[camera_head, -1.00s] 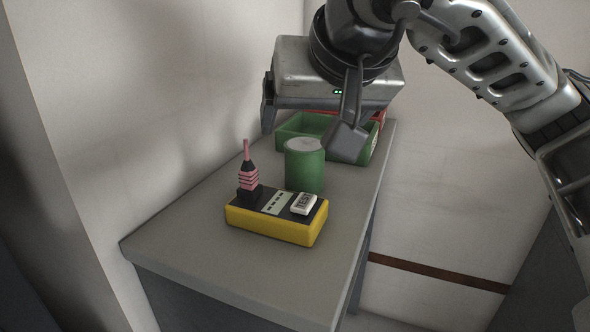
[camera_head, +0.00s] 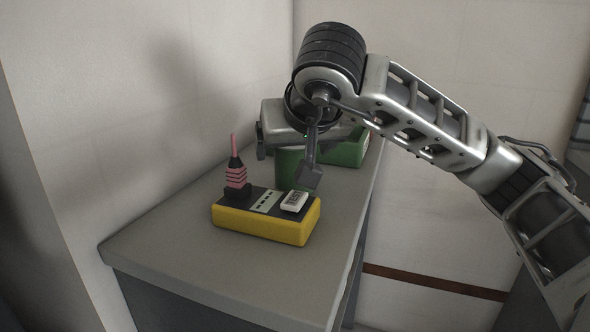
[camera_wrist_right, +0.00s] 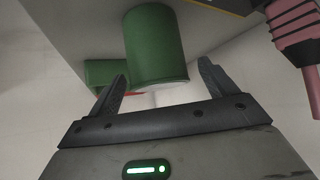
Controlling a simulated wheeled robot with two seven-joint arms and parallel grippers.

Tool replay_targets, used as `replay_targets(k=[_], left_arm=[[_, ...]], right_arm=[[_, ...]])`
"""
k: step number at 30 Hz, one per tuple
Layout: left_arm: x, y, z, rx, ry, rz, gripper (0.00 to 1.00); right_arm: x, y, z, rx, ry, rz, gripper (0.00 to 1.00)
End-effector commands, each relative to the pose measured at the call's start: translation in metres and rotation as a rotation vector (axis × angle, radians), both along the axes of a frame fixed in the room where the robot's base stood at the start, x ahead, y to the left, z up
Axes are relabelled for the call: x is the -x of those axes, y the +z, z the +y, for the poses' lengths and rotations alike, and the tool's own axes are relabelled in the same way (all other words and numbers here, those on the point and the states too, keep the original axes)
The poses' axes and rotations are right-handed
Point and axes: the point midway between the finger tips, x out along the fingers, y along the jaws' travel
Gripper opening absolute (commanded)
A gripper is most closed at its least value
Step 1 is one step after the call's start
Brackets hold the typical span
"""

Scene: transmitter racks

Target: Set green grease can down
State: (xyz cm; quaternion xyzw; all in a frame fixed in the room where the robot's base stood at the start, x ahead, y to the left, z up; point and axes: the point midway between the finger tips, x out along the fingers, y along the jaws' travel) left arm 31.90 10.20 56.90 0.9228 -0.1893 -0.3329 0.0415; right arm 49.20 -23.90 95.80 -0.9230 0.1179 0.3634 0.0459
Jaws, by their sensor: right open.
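The green grease can (camera_head: 287,172) stands upright on the grey table, behind the yellow device. My right gripper (camera_head: 285,163) is open just above and behind the can, and its body hides the can's top in the head view. In the right wrist view the can (camera_wrist_right: 157,45) shows upside down, between the spread fingers of the right gripper (camera_wrist_right: 162,78), with visible gaps on both sides. My left gripper is not in view.
A yellow device (camera_head: 262,225) with a pink-ringed probe (camera_head: 236,172) stands in front of the can. A green bin (camera_head: 350,152) sits behind it. The grey table (camera_head: 170,240) is bare at the front left; a wall runs along its left side.

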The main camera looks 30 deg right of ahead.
Motion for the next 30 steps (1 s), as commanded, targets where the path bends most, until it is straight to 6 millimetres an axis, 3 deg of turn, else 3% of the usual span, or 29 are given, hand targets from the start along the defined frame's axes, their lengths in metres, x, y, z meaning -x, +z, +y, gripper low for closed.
replay_targets(k=[6,14,20,23,30], left_arm=[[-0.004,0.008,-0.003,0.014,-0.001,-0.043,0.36],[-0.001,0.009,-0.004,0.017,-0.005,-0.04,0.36],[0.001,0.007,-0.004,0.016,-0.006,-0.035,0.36],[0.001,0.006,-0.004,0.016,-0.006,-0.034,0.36],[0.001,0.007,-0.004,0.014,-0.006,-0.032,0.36]], right_arm=[[-0.018,-0.019,-0.006,-0.001,-0.001,0.001,0.84],[-0.02,-0.019,-0.006,0.0,0.001,-0.001,0.84],[-0.02,-0.019,-0.006,0.0,0.001,-0.001,0.29],[-0.02,-0.018,-0.006,-0.001,0.001,-0.003,0.22],[-0.02,-0.015,-0.006,-0.001,0.001,-0.004,0.22]])
